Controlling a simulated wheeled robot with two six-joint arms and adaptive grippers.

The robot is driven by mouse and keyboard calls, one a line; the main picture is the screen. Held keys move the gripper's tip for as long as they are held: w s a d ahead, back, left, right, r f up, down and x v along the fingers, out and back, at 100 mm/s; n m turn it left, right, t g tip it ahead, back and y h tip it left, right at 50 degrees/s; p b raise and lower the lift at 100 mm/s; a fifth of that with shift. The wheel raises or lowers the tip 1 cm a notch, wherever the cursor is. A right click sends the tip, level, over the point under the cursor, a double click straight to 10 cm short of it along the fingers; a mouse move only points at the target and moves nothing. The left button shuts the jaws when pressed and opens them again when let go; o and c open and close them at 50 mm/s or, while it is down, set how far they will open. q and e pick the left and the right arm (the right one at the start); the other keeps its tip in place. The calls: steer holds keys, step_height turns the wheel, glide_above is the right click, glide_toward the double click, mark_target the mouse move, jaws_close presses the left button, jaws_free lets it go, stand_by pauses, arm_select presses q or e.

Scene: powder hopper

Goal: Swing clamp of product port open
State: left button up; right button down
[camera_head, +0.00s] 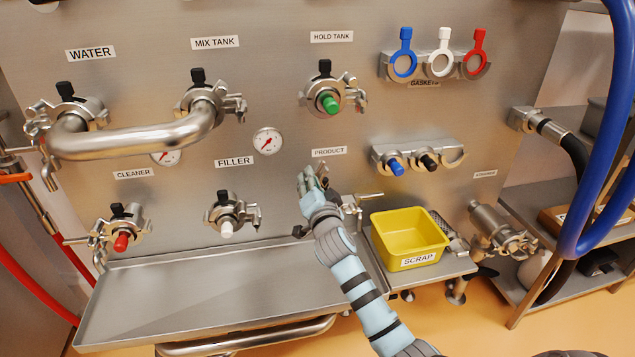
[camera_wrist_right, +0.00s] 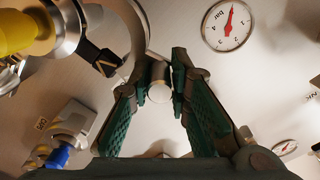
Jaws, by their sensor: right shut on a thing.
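The PRODUCT label (camera_head: 329,152) marks the product port, which is mostly hidden behind my right gripper (camera_head: 311,180) in the head view. In the right wrist view the port shows at the upper left with a yellow plug (camera_wrist_right: 20,30) and a steel collar. A curved steel clamp arm (camera_wrist_right: 137,40) stands away from the collar, with a gap between them. My right gripper (camera_wrist_right: 158,80) is shut on a small steel cylindrical piece at the clamp's end, between its green fingertips. My left gripper is not in view.
A pressure gauge (camera_wrist_right: 230,25) is on the panel close by. The filler port (camera_head: 228,212) is to the left. A yellow scrap bin (camera_head: 409,238) stands on a shelf to the right. A steel tray (camera_head: 210,295) runs below the ports.

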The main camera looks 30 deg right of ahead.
steer(key=shift+w+a+f+b, duration=0.1)
steer(key=shift+w+a+b, duration=0.15)
steer(key=shift+a, duration=0.35)
steer(key=shift+w+a+r+b, duration=0.1)
steer(key=shift+w+a+b, duration=0.1)
steer(key=shift+a+b, duration=0.25)
steer(key=shift+w+a+f+b, duration=0.1)
steer(key=shift+w+a+b, duration=0.1)
steer(key=shift+a, duration=0.5)
steer(key=a+f+b, duration=0.1)
steer(key=a+b, duration=0.1)
steer(key=b, duration=0.1)
steer(key=shift+w+a+f, duration=0.2)
steer(key=shift+w+f, duration=0.15)
steer(key=shift+w, duration=0.05)
steer(key=c, duration=1.5)
jaws_free()
steer(key=shift+a+r, duration=0.1)
steer(key=shift+r, duration=0.15)
steer(key=shift+p, duration=0.3)
